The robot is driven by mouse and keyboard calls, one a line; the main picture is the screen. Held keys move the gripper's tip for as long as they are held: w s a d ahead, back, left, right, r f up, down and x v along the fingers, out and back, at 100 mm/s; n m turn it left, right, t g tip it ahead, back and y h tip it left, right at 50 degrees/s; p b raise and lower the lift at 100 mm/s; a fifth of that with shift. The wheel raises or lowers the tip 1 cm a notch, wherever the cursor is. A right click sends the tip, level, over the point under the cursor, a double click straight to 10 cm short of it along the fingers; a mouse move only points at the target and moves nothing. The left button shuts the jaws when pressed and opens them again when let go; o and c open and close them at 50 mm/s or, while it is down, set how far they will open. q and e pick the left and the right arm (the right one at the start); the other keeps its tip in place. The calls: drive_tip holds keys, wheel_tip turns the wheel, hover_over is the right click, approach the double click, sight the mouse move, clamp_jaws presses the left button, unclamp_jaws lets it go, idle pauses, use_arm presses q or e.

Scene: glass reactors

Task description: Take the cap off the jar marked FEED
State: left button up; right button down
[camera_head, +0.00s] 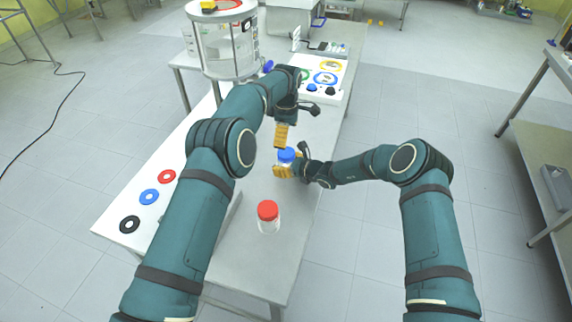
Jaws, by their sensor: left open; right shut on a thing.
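A jar with a blue cap (286,155) stands or is held over the bench, its body mostly covered by my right gripper (287,170). My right gripper is shut on this jar from the right side. My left gripper (284,132) is open and empty, just above the blue cap and apart from it. A second clear jar with a red cap (267,210) stands upright on the bench, nearer to me. I cannot read any marking on either jar, so I cannot tell which says FEED.
Red (167,177), blue (149,197) and black (130,224) rings lie on a white strip at the bench's left. A glass reactor (226,45) stands behind. A white board (327,78) with coloured rings lies at the far end. Bench (245,262) is clear around the red-capped jar.

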sight(286, 152)
use_arm(q)
drive_tip(key=m, duration=0.4)
drive_tip(key=shift+m, duration=0.4)
drive_tip(key=m, duration=0.3)
drive_tip(key=shift+w+r, duration=0.1)
drive_tip(key=m, duration=0.5)
drive_tip(key=shift+a, duration=0.1)
drive_tip(key=m, duration=0.3)
drive_tip(key=shift+m, duration=0.4)
drive_tip(key=m, duration=0.6)
drive_tip(key=shift+m, duration=0.3)
drive_tip(key=m, duration=0.8)
drive_tip(key=shift+f, duration=4)
